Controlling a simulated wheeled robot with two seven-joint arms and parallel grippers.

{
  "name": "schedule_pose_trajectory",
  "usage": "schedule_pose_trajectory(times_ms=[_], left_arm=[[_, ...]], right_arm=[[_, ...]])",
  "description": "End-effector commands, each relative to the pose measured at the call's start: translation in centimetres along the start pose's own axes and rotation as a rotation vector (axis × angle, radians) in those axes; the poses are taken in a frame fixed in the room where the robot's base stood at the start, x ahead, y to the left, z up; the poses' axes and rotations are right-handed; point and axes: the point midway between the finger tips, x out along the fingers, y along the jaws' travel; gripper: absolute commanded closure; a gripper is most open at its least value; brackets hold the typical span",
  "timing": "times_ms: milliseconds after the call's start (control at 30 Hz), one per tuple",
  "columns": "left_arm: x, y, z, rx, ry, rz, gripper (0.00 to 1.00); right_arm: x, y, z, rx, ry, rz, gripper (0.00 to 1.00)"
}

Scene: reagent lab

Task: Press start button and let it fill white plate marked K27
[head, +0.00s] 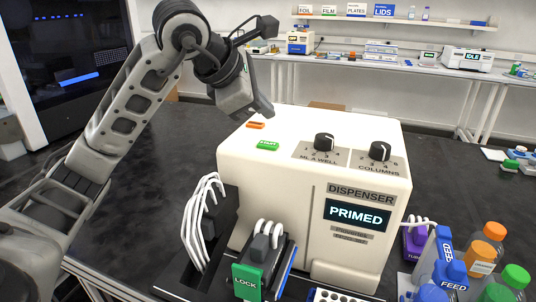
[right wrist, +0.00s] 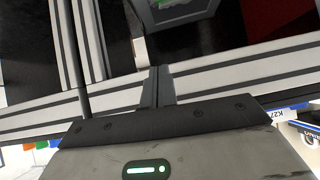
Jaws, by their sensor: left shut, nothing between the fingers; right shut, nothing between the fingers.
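The cream dispenser (head: 250,185) stands on the dark bench in the head view, its screen (head: 358,215) reading PRIMED. On its top left are a green button (head: 267,145) and an orange button (head: 255,125); their lettering is too small to read surely. My left gripper (head: 266,107) is shut and empty, above and behind these buttons, apart from the green one. My right gripper (right wrist: 157,88) is shut and empty in the right wrist view. A white holed plate edge (head: 340,296) shows at the head view's bottom.
Two black knobs (head: 324,142) sit on the dispenser's sloped top. A green LOCK lever (head: 247,281) and white tubes (head: 197,220) stand in front. Capped bottles (head: 487,247) crowd the right. The bench left of the dispenser (head: 150,190) is clear.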

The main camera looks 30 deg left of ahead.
Motion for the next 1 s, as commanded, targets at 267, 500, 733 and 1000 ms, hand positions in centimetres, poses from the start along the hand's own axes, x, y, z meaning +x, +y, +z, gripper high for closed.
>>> schedule_pose_trajectory(times_ms=[267,500,733,1000], left_arm=[[2.3,-1.6,-1.7,0.000,0.002,0.001,1.00],[2.5,-1.8,-1.9,0.001,0.001,0.001,1.00],[2.5,-1.8,-1.8,0.000,0.001,0.001,1.00],[2.5,-1.8,-1.8,0.000,0.001,0.001,1.00]], right_arm=[[1.1,-0.5,0.2,-0.002,0.028,-0.018,1.00],[0.9,-0.4,0.5,-0.009,0.020,-0.020,1.00],[0.7,-0.4,0.5,-0.010,0.019,-0.021,1.00],[0.7,-0.4,0.6,-0.009,0.020,-0.020,1.00]])
